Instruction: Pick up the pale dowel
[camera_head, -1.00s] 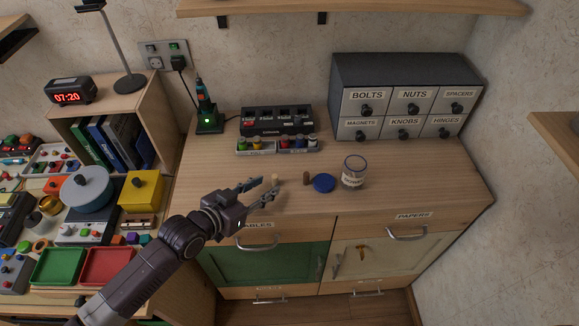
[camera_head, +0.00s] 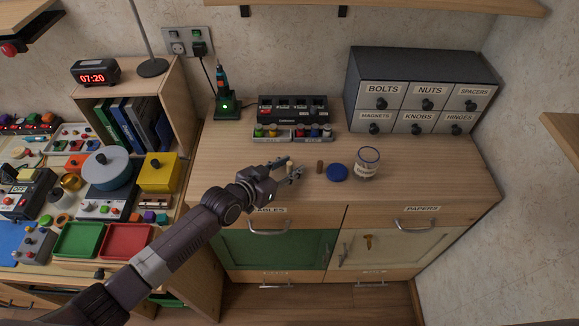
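The pale dowel (camera_head: 290,163) is a small light-wood peg standing on the wooden cabinet top, near its front edge. My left gripper (camera_head: 288,169) reaches in from the lower left, low over the cabinet top. Its two fingers are apart, with the dowel at their tips, seemingly between them. I cannot tell whether either finger touches it. The dowel's lower part is partly hidden by the fingers. A darker brown dowel (camera_head: 320,167) stands just to the right. My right gripper is not in view.
A blue lid (camera_head: 337,172) and a glass jar (camera_head: 367,163) stand right of the dowels. The cabinet top (camera_head: 440,175) is clear at the right.

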